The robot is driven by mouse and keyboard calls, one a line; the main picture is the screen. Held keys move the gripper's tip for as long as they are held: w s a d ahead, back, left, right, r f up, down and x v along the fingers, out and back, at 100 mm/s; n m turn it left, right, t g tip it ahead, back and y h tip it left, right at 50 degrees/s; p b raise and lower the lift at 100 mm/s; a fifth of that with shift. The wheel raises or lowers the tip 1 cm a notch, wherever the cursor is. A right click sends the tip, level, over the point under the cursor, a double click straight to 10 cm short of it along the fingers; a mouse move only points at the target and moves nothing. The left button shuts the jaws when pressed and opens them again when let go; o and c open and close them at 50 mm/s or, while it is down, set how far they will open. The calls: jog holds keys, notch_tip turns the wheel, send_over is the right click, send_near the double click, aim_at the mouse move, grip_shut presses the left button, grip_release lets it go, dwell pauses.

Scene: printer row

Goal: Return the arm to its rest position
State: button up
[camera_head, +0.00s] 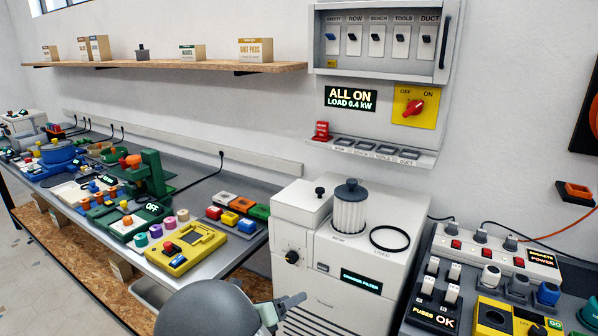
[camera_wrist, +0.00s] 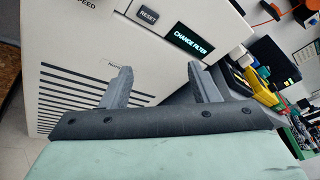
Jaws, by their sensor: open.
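My gripper (camera_wrist: 160,88) is open and empty in the wrist view, its two grey fingers spread apart in front of the white filter machine (camera_wrist: 90,60). In the head view, part of my arm shows at the bottom centre, with a grey finger (camera_head: 290,303) pointing right, close to the front of the same white machine (camera_head: 335,250). The machine's small screen reads "CHANGE FILTER" (camera_head: 361,281). I cannot tell whether the fingers touch the machine, but no contact is visible.
A pleated filter (camera_head: 349,210) and a black ring (camera_head: 389,239) are on the machine's top. The left bench (camera_head: 215,260) holds several coloured devices. A fuse and power station (camera_head: 430,300) stands at right. A switch panel (camera_head: 380,45) and a wooden shelf (camera_head: 170,65) are on the wall.

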jog(key=s+d+r+m+g+y, duration=0.2)
jog(key=s+d+m+g, duration=0.3)
jog(key=s+d+m, duration=0.3)
jog(key=s+d+r+m+g+y, duration=0.2)
jog(key=s+d+m+g, duration=0.4)
jog(key=d+m, duration=0.4)
jog(key=s+r+m+y, duration=0.3)
jog(key=s+m+y, duration=0.4)
jog(key=s+m, duration=0.7)
jog(key=shift+r+m+y, duration=0.25)
jog(key=shift+m+y, duration=0.05)
jog(key=shift+m, duration=1.2)
jog(key=shift+s+d, duration=0.1)
jog(key=shift+d, duration=0.05)
